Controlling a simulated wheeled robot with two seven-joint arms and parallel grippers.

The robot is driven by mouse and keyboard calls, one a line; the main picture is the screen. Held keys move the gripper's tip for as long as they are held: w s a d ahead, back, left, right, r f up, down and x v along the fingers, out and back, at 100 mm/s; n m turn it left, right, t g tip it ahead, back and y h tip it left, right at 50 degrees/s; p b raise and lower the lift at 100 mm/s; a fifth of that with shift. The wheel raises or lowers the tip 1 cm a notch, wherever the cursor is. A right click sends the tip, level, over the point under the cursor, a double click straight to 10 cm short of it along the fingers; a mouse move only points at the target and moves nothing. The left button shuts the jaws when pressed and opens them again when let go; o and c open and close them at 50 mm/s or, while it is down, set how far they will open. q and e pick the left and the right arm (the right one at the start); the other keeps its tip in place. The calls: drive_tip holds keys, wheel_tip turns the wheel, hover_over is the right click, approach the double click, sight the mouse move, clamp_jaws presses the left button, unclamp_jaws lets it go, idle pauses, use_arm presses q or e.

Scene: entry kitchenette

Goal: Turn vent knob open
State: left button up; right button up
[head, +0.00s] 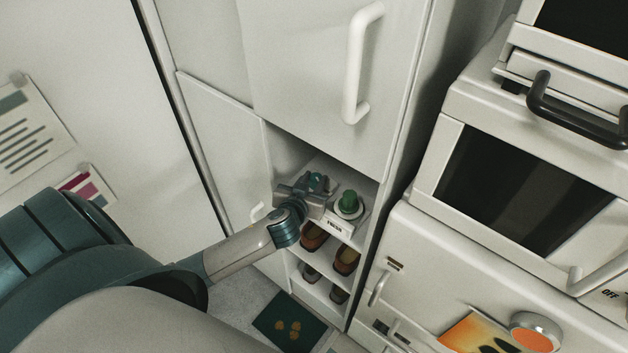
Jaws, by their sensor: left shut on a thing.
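My left gripper (314,184) reaches into an open shelf compartment of the tall white cabinet and is shut on a small green knob (317,180). The fingers hide most of this knob, so I cannot tell which way it is turned. Just right of the gripper, a second green knob (348,202) stands on a round pale base, apart from the fingers. A white label (337,227) reading "FRESH" is on the front of the shelf below the knobs. My right gripper is not in view.
Shoes (345,260) stand on the lower shelves. A cabinet door with a white handle (356,70) is above the compartment. White appliances (560,150) with dark windows stand to the right. A dark green mat (285,322) lies on the floor.

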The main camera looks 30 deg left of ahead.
use_arm(q)
drive_tip(key=shift+a+m+h+p, duration=0.15)
drive_tip(key=shift+m+h, duration=0.85)
drive_tip(key=shift+h, duration=0.15)
drive_tip(key=shift+a+m+h+p, duration=0.15)
drive_tip(key=shift+m+h, duration=0.85)
drive_tip(key=shift+h, duration=0.15)
drive_tip(key=o, duration=1.1)
drive_tip(key=shift+c, duration=0.2)
drive_tip(key=shift+s, duration=0.1)
drive_tip(key=shift+b+v, duration=0.3)
drive_tip(key=shift+v, duration=0.5)
drive_tip(key=b+v, duration=0.4)
drive_tip(key=v, duration=1.1)
drive_tip(key=shift+s, duration=0.5)
drive_tip(key=shift+f, duration=0.15)
